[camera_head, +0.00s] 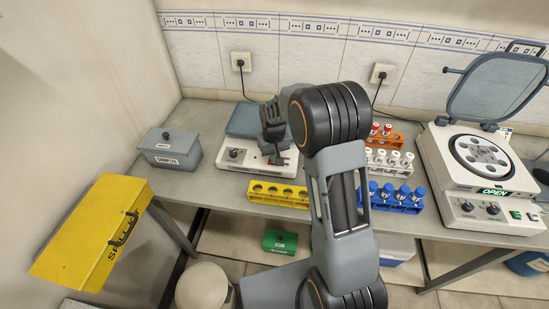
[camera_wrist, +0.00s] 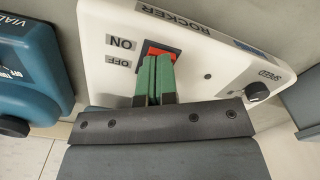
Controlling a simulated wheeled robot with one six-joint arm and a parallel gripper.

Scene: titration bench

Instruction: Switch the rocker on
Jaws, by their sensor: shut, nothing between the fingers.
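The rocker (camera_head: 232,155) is a white machine with a grey top plate, at the back left of the bench. In the wrist view its white front panel (camera_wrist: 220,58) carries a ROCKER label and a dark knob at the right. A red switch (camera_wrist: 161,47) in a dark frame sits beside the ON and OFF labels. My gripper (camera_wrist: 153,60) is shut and empty, its green fingertips in front of the switch and covering its lower part. Whether they touch it I cannot tell. In the head view my gripper (camera_head: 277,160) is at the right end of the rocker's front.
A yellow rack (camera_head: 279,202) stands just in front of the rocker. A grey box (camera_head: 168,158) stands to its left. Orange, white and blue tube racks (camera_head: 408,209) and an open-lidded centrifuge (camera_head: 440,165) stand to the right. A teal device (camera_wrist: 35,65) is close by in the wrist view.

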